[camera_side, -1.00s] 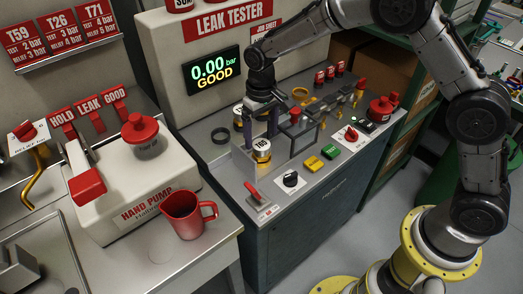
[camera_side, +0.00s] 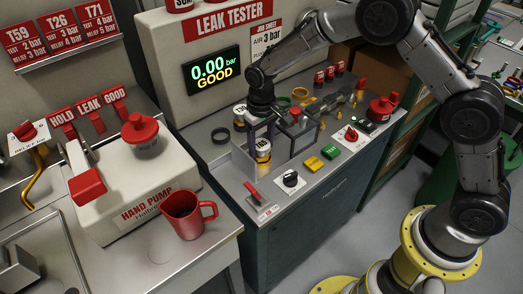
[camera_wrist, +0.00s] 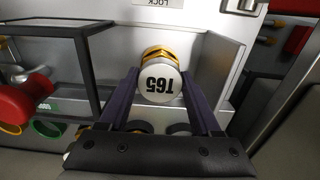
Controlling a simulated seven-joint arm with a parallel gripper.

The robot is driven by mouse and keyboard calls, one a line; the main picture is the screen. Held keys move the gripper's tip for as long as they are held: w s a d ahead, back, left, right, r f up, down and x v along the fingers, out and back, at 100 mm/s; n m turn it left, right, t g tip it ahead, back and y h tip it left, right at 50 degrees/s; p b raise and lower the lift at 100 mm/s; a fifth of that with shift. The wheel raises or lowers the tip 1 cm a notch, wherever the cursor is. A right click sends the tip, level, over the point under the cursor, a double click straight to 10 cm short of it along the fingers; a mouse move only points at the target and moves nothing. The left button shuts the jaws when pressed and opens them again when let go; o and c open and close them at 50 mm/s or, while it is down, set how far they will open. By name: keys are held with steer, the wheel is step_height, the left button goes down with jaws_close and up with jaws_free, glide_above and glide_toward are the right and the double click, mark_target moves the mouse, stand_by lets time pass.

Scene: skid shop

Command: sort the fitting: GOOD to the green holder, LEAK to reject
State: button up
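The fitting (camera_side: 263,152), a brass body with a white cap, stands upright at the left front of the tester bench. In the wrist view its cap (camera_wrist: 160,84) reads T65. My gripper (camera_side: 263,137) points down over it, one finger on each side. The fingertips lie close beside the cap; whether they touch it is unclear. The tester display (camera_side: 213,71) reads 0.00 bar GOOD. A green ring (camera_side: 284,102), possibly the green holder, lies at the back of the bench; it also shows in the wrist view (camera_wrist: 47,128). I cannot make out a reject place.
A dark-framed clear guard (camera_side: 304,138) stands just right of my gripper. Another white-capped fitting (camera_side: 239,116) and a black ring (camera_side: 221,135) are behind. A red lever (camera_side: 254,192) and a black knob (camera_side: 291,180) sit in front. A red mug (camera_side: 186,214) stands left.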

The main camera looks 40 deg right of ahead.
mark_target(262, 145)
steer(key=c, duration=0.5)
steer(key=shift+o, duration=0.2)
steer(key=shift+r, duration=3.8)
steer(key=shift+s+r+n, duration=0.15)
steer(key=shift+r+n, duration=0.15)
steer(key=w+d+r, duration=0.3)
steer(key=w+d, duration=0.3)
steer(key=d, duration=0.1)
steer(key=w+d+r, duration=0.4)
steer(key=w+d, duration=0.2)
steer(key=d, duration=0.1)
steer(key=d+f, duration=0.5)
steer(key=f, duration=0.2)
steer(key=shift+w+d+f, duration=0.35)
steer(key=shift+w+d, duration=0.05)
